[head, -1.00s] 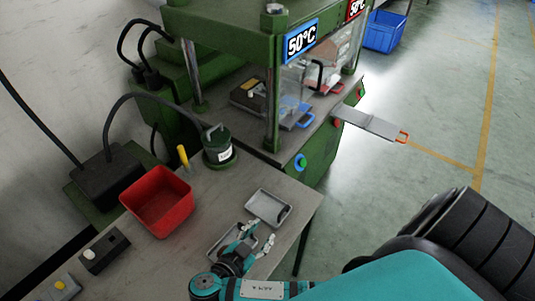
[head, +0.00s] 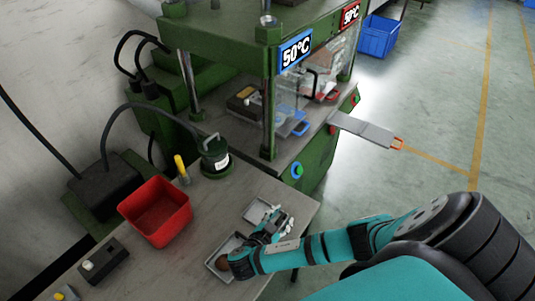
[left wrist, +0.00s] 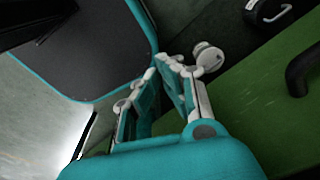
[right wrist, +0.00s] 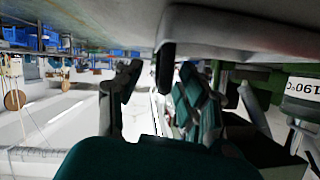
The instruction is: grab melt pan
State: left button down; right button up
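The likely melt pan is a dark green pot (head: 215,157) with a top handle and a white label, standing at the back of the table. Its label reads 190°C, upside down, at the right edge of the right wrist view (right wrist: 303,88). My right gripper (head: 286,212) is open and empty, low over two shallow metal trays, to the right of and nearer than the pot. Its spread fingers show in the right wrist view (right wrist: 160,85), apart from the pot. My left gripper (left wrist: 158,68) has its fingertips together with nothing between them; it is outside the head view.
A front metal tray (head: 212,266) holds a brown round piece; a rear tray (head: 252,211) is partly hidden by my gripper. A red bin (head: 156,210) and a yellow-handled tool (head: 181,168) stand left of the pot. The green press (head: 220,40) rises behind.

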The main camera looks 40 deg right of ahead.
grip_shut()
dwell(0.8)
